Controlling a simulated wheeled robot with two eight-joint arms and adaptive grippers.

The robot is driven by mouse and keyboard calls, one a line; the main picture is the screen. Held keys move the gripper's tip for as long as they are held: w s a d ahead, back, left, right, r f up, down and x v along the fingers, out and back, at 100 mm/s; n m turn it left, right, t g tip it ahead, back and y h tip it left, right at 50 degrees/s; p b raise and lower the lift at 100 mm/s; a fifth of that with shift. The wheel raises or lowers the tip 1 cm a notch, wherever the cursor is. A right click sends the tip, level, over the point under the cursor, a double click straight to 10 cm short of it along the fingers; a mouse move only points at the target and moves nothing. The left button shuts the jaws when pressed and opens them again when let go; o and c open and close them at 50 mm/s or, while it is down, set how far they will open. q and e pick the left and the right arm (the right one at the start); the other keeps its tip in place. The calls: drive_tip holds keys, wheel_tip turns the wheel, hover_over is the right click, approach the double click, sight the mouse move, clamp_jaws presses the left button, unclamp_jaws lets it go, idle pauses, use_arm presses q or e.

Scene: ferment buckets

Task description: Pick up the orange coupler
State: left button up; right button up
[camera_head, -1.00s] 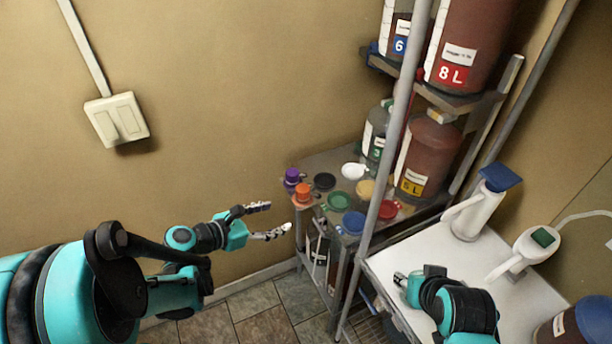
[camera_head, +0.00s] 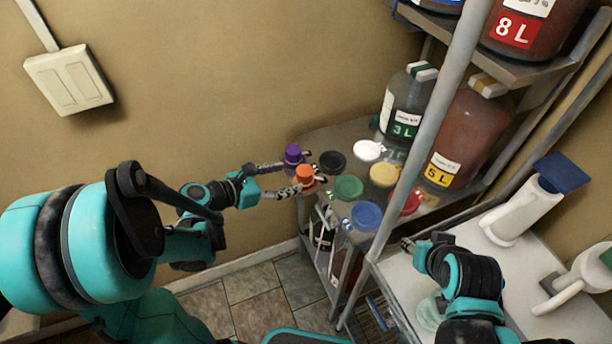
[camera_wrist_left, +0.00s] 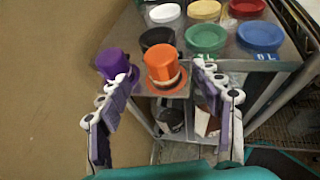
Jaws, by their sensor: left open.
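The orange coupler (camera_head: 304,174) stands upright at the near left corner of the shelf top, in front of the purple coupler (camera_head: 292,153). My left gripper (camera_head: 296,178) is open at that corner, its fingers reaching to either side of the orange coupler. In the left wrist view the orange coupler (camera_wrist_left: 164,66) sits between the two spread fingers (camera_wrist_left: 164,82), near their tips, and is not gripped. The left finger overlaps the lower part of the purple coupler (camera_wrist_left: 112,62). My right gripper (camera_head: 407,244) is over the white table, its jaws too small to read.
Black (camera_head: 332,162), white (camera_head: 367,151), green (camera_head: 348,188), yellow (camera_head: 383,175), blue (camera_head: 366,216) and red (camera_head: 411,203) lids lie on the shelf. Jugs (camera_head: 405,105) stand behind them. A grey post (camera_head: 420,140) rises at the shelf's front.

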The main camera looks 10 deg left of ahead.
sight(298, 176)
use_arm(q)
drive_tip(key=b+x, duration=0.2)
drive_tip(key=x, duration=0.5)
drive_tip(key=shift+d, duration=0.15)
use_arm(e)
wheel_tip(298, 176, down, 3)
drive_tip(key=shift+r, duration=0.15)
use_arm(q)
drive_tip(key=c, duration=1.4)
